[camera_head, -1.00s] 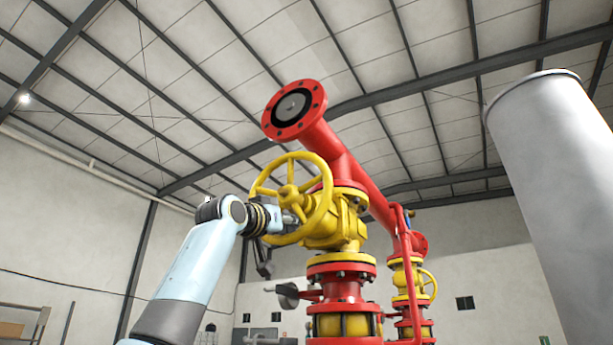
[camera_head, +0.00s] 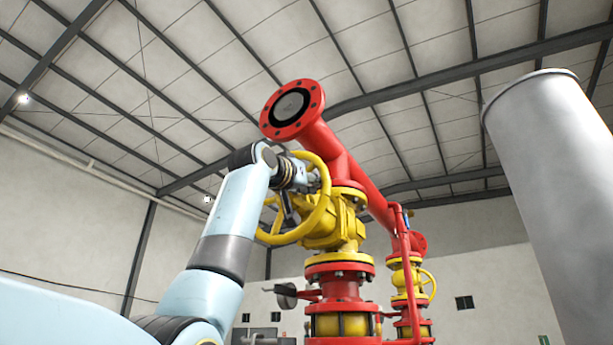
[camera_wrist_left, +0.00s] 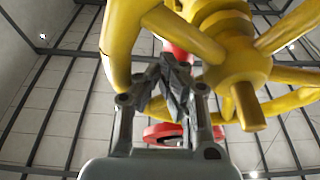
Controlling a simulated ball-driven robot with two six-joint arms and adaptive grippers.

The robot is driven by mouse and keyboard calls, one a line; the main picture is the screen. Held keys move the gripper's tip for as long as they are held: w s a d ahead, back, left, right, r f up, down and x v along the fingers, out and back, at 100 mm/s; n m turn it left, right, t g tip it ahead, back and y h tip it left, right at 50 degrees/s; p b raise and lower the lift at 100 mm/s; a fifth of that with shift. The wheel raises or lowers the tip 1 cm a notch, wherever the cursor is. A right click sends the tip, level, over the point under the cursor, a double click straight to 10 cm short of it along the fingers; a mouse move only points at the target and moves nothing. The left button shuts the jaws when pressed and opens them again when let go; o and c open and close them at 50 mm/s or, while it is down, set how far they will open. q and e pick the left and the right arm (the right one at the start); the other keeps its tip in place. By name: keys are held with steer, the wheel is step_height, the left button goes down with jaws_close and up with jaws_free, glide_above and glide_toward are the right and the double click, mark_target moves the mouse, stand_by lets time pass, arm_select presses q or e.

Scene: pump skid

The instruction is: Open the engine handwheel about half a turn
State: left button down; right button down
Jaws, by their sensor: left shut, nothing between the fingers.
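The yellow handwheel (camera_head: 324,208) is on the yellow valve body (camera_head: 338,225) of the red pipework, partly hidden behind my left arm. My left gripper (camera_head: 310,181) is at the upper part of the wheel, in front of it. In the left wrist view, the gripper's dark fingers (camera_wrist_left: 172,78) are shut and empty. They are between the thick wheel rim (camera_wrist_left: 118,45) on the left and the hub (camera_wrist_left: 238,75) with its spokes on the right. I cannot tell whether they touch the wheel. My right gripper is not in view.
A red flanged pipe end (camera_head: 293,108) rises just above the wheel. A second, smaller yellow handwheel (camera_head: 429,285) is on the pipework lower right. A small dark-ended part (camera_head: 285,295) sticks out left below the valve. Open air is left of the wheel.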

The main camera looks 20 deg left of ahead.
arm_select(q)
steer(key=shift+s+a+r, duration=0.1)
steer(key=shift+a+r, duration=0.05)
steer(key=shift+r, duration=0.5)
steer(key=shift+a+r, duration=0.15)
steer(key=shift+r, duration=0.45)
steer(key=b+v, duration=0.7)
steer(key=v, duration=0.2)
steer(key=shift+f+b, duration=0.3)
steer(key=shift+f, duration=0.15)
steer(key=shift+f, duration=0.1)
